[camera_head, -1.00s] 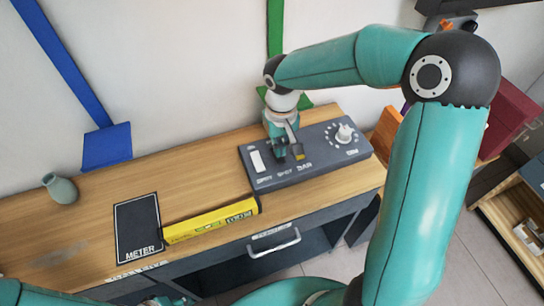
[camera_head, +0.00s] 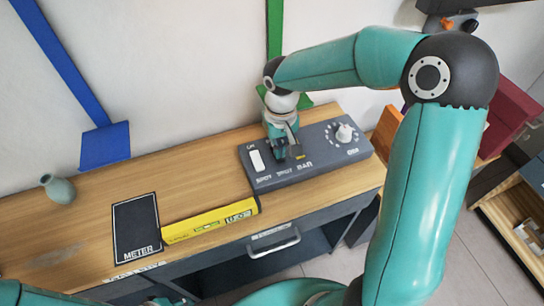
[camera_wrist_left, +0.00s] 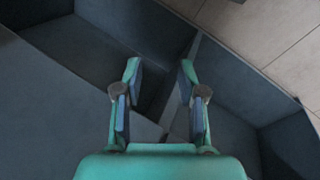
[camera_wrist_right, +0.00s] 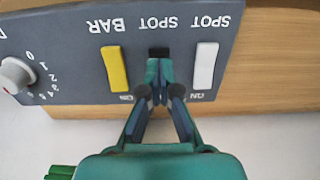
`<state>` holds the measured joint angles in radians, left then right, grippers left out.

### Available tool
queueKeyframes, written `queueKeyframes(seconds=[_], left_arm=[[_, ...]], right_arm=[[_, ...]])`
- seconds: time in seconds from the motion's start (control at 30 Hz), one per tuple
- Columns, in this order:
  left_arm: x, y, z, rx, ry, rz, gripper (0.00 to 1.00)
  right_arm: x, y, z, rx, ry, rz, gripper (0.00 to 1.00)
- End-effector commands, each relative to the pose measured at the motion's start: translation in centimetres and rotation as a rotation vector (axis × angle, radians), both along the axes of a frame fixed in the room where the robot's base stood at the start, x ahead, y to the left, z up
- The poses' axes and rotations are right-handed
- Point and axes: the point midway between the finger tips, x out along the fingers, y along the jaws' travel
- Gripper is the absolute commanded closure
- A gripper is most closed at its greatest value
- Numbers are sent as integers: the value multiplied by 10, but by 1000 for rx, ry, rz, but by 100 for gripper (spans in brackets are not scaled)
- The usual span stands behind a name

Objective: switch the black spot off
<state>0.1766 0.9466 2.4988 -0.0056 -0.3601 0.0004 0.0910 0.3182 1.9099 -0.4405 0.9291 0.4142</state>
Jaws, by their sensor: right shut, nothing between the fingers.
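A dark switch panel (camera_head: 318,167) lies on the wooden bench top. The black spot switch (camera_wrist_right: 158,52) sits between the white spot switch (camera_wrist_right: 205,66) and the yellow bar switch (camera_wrist_right: 115,68) in the right wrist view. My right gripper (camera_wrist_right: 158,76) is shut and empty, with its fingertips over the lower part of the black switch. They hide much of that switch, so its tilt and any contact cannot be told. In the head view my right gripper (camera_head: 286,152) covers the black switch. My left gripper (camera_wrist_left: 158,68) is open and empty, over dark grey surfaces.
A dial knob (camera_head: 344,132) is on the panel's right part. A yellow level (camera_head: 210,221) lies along the front edge beside a black meter mat (camera_head: 136,228). A grey-green vase (camera_head: 58,189) stands at the left.

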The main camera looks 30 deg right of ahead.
Motion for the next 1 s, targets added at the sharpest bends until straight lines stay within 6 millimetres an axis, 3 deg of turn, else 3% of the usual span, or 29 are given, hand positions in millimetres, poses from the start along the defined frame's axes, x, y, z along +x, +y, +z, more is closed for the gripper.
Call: queueKeyframes(seconds=[1.0], left_arm=[[0,0,-14,0,0,0,60]], right_arm=[[0,0,-16,0,0,1,100]])
